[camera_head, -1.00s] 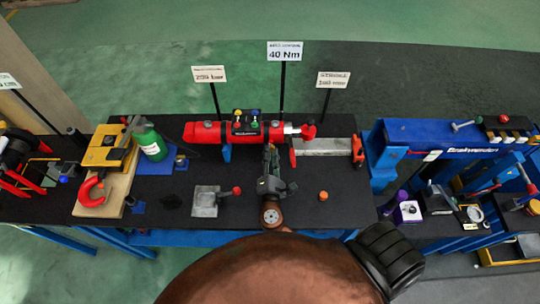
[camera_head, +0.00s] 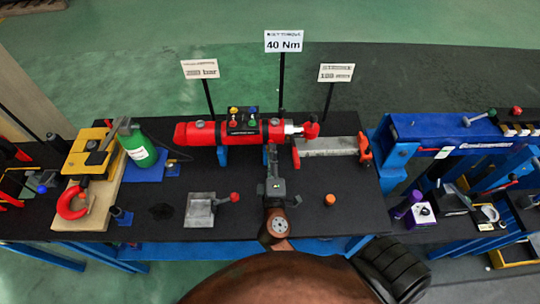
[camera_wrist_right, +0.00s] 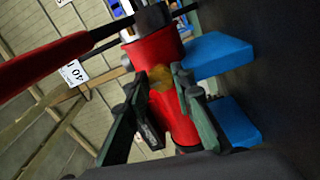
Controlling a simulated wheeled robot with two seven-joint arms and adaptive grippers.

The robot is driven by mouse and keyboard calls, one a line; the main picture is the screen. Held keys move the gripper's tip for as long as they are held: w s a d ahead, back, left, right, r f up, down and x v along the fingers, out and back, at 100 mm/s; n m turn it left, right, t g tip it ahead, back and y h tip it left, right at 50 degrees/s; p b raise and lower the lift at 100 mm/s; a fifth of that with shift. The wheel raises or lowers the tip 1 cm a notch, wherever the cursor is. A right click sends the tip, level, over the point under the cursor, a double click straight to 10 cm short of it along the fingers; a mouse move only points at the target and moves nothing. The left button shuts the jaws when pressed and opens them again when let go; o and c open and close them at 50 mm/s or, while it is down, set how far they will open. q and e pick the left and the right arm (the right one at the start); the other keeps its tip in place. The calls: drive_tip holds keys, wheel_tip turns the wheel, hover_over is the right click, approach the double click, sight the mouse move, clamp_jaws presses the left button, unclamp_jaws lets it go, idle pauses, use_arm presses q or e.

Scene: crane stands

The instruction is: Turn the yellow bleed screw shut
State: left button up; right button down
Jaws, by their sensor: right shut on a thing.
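The red cylinder (camera_head: 200,133) lies across blue supports on the black bench. My right gripper (camera_head: 271,150) reaches up from the front to the cylinder's near side, right of its middle. In the right wrist view the yellow bleed screw (camera_wrist_right: 160,78) sits on the red cylinder (camera_wrist_right: 178,112), between the two fingertips of my right gripper (camera_wrist_right: 163,82). The gripper is shut on it. In the head view the screw is hidden by the gripper. How far the screw is turned does not show. My left gripper is not in view.
Several coloured knobs sit on a black block (camera_head: 242,127) on the cylinder. A metal plate with a red-knobbed lever (camera_head: 199,211) stands left of my arm, an orange cap (camera_head: 330,200) right. A green bottle (camera_head: 138,145) stands left. Signs on posts stand behind.

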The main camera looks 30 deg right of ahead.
drive_tip(key=shift+f+m+b, duration=0.2)
drive_tip(key=shift+m+b, duration=0.15)
drive_tip(key=shift+m, duration=0.15)
drive_tip(key=c, duration=1.7)
unclamp_jaws()
drive_tip(key=shift+r, duration=0.15)
drive_tip(key=shift+o, duration=0.2)
drive_tip(key=v, duration=1.2)
